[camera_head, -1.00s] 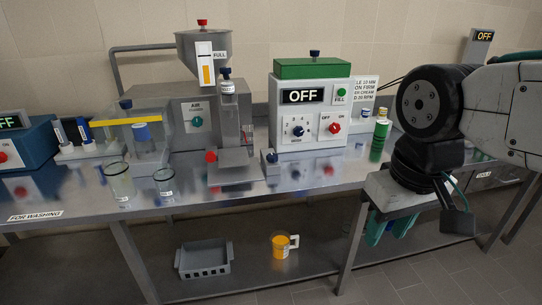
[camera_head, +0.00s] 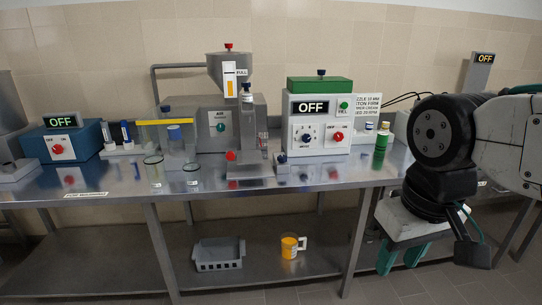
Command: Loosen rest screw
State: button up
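No part is labelled as the rest screw, so I cannot tell which it is. A small grey block with a dark blue knob (camera_head: 281,158) stands on the steel bench, in front of the green-topped machine (camera_head: 319,115). A red knob (camera_head: 231,156) sits low on the filling stand (camera_head: 249,172) to its left. My gripper (camera_head: 401,257) hangs at the right with its green fingers pointing down. The fingers are apart with nothing seen between them. It is in front of the bench, below the level of its top, and well to the right of both knobs.
The steel bench (camera_head: 110,190) also holds a blue box reading OFF (camera_head: 62,141), two glasses, of which one is the larger beaker (camera_head: 154,171), and a green bottle (camera_head: 381,146). A grey basket (camera_head: 218,254) and an orange mug (camera_head: 290,246) are on the lower shelf.

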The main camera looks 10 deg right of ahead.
aim_at(282, 158)
jog(key=u, duration=0.2)
jog(key=i, duration=1.1)
jog(key=z, duration=0.4)
